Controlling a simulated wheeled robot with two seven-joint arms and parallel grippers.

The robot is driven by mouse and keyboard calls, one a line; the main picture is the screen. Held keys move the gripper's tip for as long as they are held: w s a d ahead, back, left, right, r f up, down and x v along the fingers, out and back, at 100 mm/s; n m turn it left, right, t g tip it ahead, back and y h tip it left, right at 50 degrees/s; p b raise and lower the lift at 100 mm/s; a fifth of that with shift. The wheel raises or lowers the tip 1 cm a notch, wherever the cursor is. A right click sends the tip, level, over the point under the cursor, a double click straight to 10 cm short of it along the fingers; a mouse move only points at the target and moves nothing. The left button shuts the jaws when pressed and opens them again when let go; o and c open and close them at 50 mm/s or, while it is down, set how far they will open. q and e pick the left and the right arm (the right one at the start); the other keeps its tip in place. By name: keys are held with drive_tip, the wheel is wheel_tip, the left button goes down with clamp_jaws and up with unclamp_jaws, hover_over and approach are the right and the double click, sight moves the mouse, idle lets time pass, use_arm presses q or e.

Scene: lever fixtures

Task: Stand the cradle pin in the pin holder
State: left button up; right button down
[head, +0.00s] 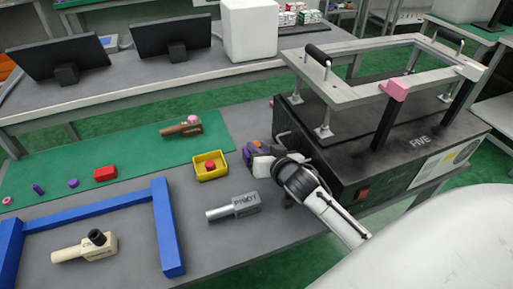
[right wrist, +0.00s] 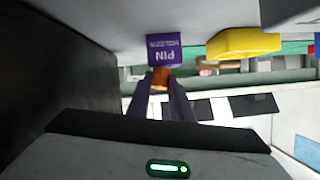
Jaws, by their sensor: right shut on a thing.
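The purple pin holder (right wrist: 164,49), lettered PIN HOLDER, shows upside down in the right wrist view. In the head view the holder (head: 247,156) stands on the table just left of the black machine, partly hidden by my right gripper. The cradle pin (right wrist: 160,78) looks like a small orange-brown piece between my fingertips. My right gripper (right wrist: 160,84) is shut on it, right at the holder's edge. Whether the pin is inside the holder or only against it, I cannot tell. In the head view my right gripper (head: 257,147) reaches in from the right. My left gripper is out of view.
The black machine (head: 400,150) with its metal frame stands close on the right. A yellow bin (head: 212,177) sits left of the holder. A grey PIVOT cylinder (head: 233,207) lies in front. A blue frame (head: 168,225) and beige handle (head: 85,247) are further left.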

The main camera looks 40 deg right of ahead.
wheel_tip(320, 180, up, 11)
drive_tip(key=w+n+g+p, duration=0.1)
drive_tip(key=n+g+p, duration=0.1)
drive_tip(key=p, duration=0.3)
drive_tip(key=f, duration=0.4)
drive_tip(key=f+b, duration=0.1)
drive_tip(key=shift+w+a+f, duration=0.1)
drive_tip(key=shift+a+f, duration=0.25)
drive_tip(key=shift+f, duration=0.65)
wheel_tip(320, 180, down, 4)
drive_tip(key=shift+r+b, duration=0.25)
drive_tip(key=shift+b, duration=0.2)
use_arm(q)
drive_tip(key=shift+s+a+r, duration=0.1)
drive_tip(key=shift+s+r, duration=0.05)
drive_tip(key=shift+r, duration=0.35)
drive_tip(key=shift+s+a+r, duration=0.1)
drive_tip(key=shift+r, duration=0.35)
use_arm(e)
drive_tip(key=shift+r, duration=0.1)
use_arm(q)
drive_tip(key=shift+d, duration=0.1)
